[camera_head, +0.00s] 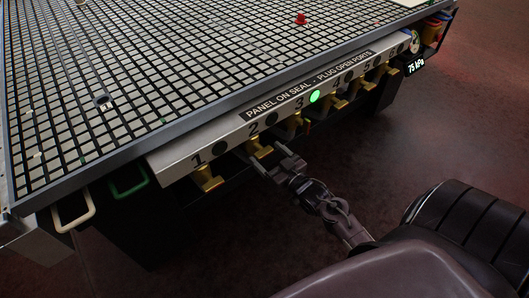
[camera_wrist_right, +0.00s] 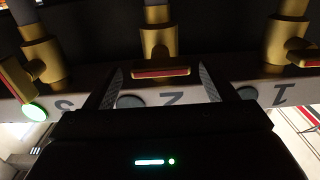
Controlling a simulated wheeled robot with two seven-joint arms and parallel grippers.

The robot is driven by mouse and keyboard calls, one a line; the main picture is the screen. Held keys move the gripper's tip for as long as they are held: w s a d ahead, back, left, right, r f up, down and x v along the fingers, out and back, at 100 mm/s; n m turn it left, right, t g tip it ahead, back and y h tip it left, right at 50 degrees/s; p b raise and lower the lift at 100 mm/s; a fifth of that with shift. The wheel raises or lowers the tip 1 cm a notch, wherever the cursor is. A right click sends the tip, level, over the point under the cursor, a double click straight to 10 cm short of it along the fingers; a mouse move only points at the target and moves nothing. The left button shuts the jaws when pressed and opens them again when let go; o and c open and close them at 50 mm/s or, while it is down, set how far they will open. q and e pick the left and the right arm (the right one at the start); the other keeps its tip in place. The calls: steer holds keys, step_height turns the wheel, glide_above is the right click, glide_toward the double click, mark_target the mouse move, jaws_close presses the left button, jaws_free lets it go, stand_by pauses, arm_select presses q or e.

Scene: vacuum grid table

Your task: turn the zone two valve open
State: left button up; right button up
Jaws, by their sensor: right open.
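The zone two valve (camera_head: 260,147) is a gold valve with a crosswise handle under the panel's label 2. In the right wrist view, its handle (camera_wrist_right: 162,71) shows a red strip and appears between my fingertips, with a gap on each side. My right gripper (camera_head: 272,158) is open and empty just in front of this valve; it also shows in the wrist view (camera_wrist_right: 160,80). I cannot tell how far the fingertips reach around the handle. The lamp by label 2 (camera_head: 272,117) is dark. My left gripper is out of view.
The zone one valve (camera_head: 207,178) and zone three valve (camera_head: 298,124) flank it closely. The zone three lamp (camera_head: 315,96) is lit green. A gauge display (camera_head: 416,66) reads 75 kPa. The grid table (camera_head: 150,70) overhangs behind; a red knob (camera_head: 300,18) stands on it.

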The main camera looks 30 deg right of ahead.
steer(key=shift+w+a, duration=0.15)
steer(key=shift+w, duration=1)
steer(key=c, duration=1)
